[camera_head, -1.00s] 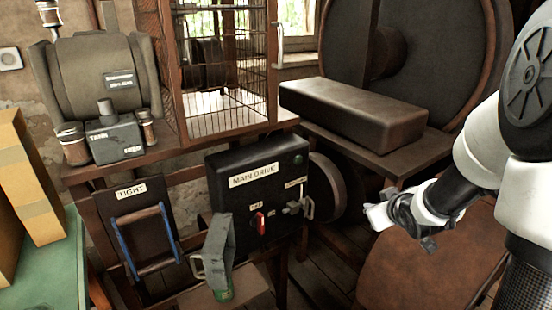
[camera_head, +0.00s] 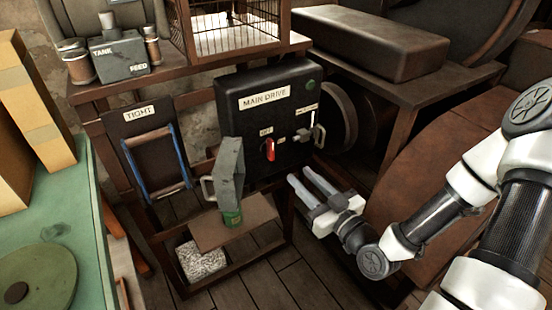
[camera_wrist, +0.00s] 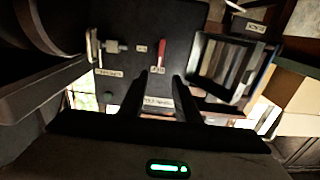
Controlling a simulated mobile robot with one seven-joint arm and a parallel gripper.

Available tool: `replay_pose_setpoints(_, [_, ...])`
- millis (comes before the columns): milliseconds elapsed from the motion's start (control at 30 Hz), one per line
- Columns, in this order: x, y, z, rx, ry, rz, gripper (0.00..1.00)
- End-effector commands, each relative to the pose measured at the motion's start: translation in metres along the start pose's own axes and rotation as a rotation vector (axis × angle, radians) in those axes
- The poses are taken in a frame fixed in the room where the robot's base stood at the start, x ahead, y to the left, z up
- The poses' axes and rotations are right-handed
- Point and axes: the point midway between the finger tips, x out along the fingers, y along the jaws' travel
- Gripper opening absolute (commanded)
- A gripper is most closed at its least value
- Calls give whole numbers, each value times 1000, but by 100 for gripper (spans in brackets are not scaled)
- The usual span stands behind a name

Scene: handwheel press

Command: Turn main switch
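The black MAIN DRIVE box (camera_head: 240,120) stands mid-view under the bench top. A red handle (camera_head: 270,149) hangs upright on its front, with a small label above it. A grey lever (camera_head: 318,134) with a pale handle is at the right of that face, under a label too small to read. The red handle also shows in the wrist view (camera_wrist: 161,52), where the box looks upside down. My gripper (camera_head: 299,174) is open and empty, below and to the right of the red handle, apart from the box. Its two dark fingers (camera_wrist: 162,80) point toward the box.
A blue-railed frame (camera_head: 150,165) labelled TIGHT is further left. A brown bench (camera_head: 400,85) is at the right.

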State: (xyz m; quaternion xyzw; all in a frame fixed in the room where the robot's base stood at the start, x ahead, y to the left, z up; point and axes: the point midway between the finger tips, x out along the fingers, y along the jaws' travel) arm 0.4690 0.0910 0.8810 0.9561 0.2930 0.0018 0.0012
Motion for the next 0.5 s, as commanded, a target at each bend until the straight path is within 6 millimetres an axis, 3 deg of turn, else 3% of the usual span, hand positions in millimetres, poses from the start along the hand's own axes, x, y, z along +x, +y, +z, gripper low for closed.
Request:
replay_pose_setpoints(300, [73,-1,-2,2,2,-2,30])
replay_pose_setpoints(500, [110,0,-2,2,1,-1,30])
